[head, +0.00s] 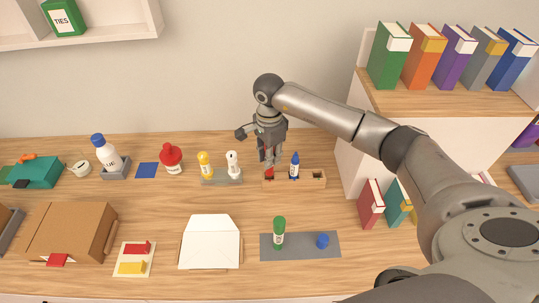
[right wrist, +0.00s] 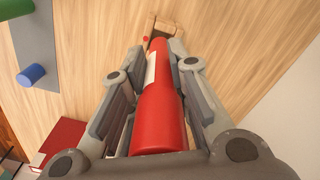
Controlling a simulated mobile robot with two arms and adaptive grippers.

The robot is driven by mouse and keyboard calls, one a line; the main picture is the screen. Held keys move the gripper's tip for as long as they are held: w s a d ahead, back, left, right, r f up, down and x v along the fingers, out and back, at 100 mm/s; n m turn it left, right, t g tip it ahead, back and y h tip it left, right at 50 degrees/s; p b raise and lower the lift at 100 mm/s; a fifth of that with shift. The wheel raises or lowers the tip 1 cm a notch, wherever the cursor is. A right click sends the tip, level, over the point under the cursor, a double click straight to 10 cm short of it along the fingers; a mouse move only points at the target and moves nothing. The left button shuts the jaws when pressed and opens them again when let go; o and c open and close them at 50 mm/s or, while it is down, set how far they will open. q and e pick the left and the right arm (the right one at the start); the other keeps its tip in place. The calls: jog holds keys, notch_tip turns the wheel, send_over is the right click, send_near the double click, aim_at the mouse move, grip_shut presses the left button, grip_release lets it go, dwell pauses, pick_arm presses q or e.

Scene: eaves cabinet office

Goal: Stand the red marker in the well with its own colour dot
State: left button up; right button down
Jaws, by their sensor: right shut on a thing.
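The red marker (right wrist: 160,110), with a white label, is held between the fingers of my right gripper (head: 268,160). In the right wrist view the fingers of the right gripper (right wrist: 158,95) close on its sides. Its far end meets or hovers at the left well of the wooden block (head: 296,184), beside a red dot (right wrist: 145,39). I cannot tell how deep the end is. In the head view little of the red marker (head: 269,173) shows below the fingers. A blue marker (head: 294,167) stands in the middle of the block. My left gripper is not in view.
A grey mat (head: 300,252) in front holds a green marker (head: 279,233) and a blue cap-like piece (head: 322,241). Yellow (head: 205,164) and white (head: 233,164) bottles stand left of the block. The white shelf unit (head: 352,150) rises at the right.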

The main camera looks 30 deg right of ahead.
jog(key=shift+b, duration=0.45)
dwell(0.6)
jog(key=shift+f+b, duration=2.2)
jog(key=shift+f, duration=0.35)
jog(key=c, duration=1.3)
grip_release()
jog(key=shift+o, duration=0.2)
notch_tip(320, 180, up, 12)
